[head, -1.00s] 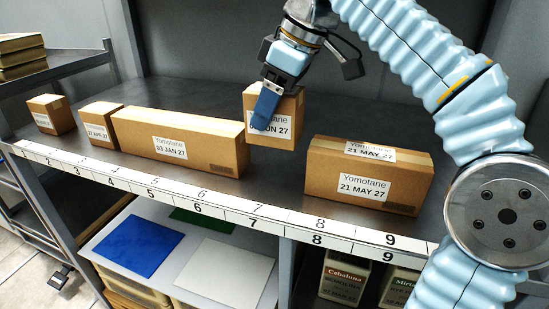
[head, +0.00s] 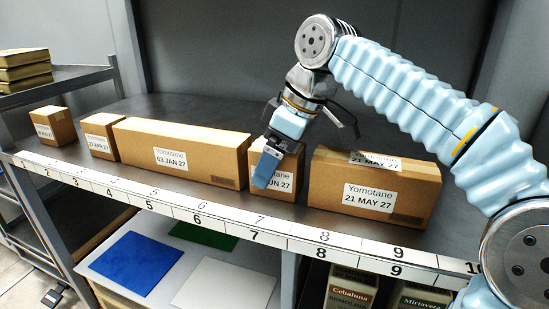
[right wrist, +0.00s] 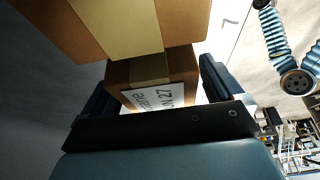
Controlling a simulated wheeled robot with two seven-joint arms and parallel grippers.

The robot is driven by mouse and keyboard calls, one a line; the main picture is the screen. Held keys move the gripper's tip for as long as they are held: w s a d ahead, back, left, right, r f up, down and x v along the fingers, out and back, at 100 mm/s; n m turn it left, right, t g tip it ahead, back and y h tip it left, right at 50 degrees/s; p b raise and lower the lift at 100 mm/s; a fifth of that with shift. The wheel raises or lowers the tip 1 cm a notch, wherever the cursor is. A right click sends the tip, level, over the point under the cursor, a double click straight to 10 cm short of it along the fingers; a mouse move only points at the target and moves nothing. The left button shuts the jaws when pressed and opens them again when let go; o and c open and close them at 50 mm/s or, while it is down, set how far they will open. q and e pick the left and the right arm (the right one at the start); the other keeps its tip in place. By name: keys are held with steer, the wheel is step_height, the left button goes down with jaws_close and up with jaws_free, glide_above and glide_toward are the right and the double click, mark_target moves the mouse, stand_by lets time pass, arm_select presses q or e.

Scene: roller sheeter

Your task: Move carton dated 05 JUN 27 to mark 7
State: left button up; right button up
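The carton whose label partly reads "UN 27" (head: 285,183) is small and brown. In the head view it stands upright at shelf level, behind the strip near mark 7 (head: 254,235). My right gripper (head: 268,166) comes from above, with a blue finger across the carton's front that hides part of its date. Mark 7 (right wrist: 229,22) also shows there. I cannot tell whether the carton's base touches the shelf. My left gripper is not in view.
The long 03 JAN 27 carton (head: 140,147) stands close on the left. The 21 MAY 27 carton (head: 330,190) stands close on the right, with a narrow gap. The 27 APR 27 carton (head: 100,137) and another small carton (head: 53,126) stand farther left.

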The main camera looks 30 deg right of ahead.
steer(key=p+v, duration=0.3)
steer(key=v, duration=0.9)
stand_by(0.3)
